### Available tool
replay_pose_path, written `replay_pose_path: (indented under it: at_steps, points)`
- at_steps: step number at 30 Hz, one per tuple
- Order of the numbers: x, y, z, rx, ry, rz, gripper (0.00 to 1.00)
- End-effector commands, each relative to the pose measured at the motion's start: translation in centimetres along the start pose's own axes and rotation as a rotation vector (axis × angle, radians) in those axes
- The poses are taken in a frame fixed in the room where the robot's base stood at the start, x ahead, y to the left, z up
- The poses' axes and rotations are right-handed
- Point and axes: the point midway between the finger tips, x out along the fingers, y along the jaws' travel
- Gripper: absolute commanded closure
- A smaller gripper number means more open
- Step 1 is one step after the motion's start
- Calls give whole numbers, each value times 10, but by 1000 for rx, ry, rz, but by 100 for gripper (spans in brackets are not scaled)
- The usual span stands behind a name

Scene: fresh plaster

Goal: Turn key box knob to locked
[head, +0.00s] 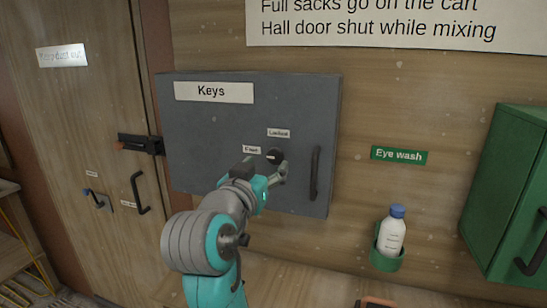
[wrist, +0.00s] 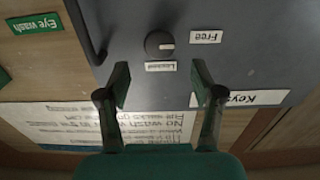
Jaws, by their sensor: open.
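The grey key box (head: 230,120) hangs on the wooden wall and carries a "Keys" label. Its round dark knob (head: 274,156) sits low on the door, with a "Locked" label (head: 278,133) above it and a "Free" label (head: 251,149) to its left. In the wrist view, which is upside down, the knob (wrist: 158,44) has a pale mark at its right, on the side of the "Free" label (wrist: 205,37). My gripper (head: 266,175) is open and empty in front of the door, just below the knob in the head view. In the wrist view the knob lies beyond the fingertips, between their lines.
A black door handle (head: 315,173) stands to the right of the knob. A bottle (head: 391,236) sits in a green holder under an "Eye wash" sign (head: 399,155). A green cabinet (head: 512,195) is at the far right. A wooden door (head: 90,130) with a black latch is at left.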

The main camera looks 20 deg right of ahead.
Motion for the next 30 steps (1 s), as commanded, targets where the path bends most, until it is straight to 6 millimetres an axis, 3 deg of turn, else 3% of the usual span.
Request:
replay_pose_path:
  at_steps: [3,10,23,26,30]
  points:
    - [22,1,0,0,-1,3,34]
    - [52,0,0,-1,0,1,34]
    - [61,0,0,0,0,-1,34]
    - [61,0,0,0,0,-1,54]
    - [61,0,0,0,0,-1,89]
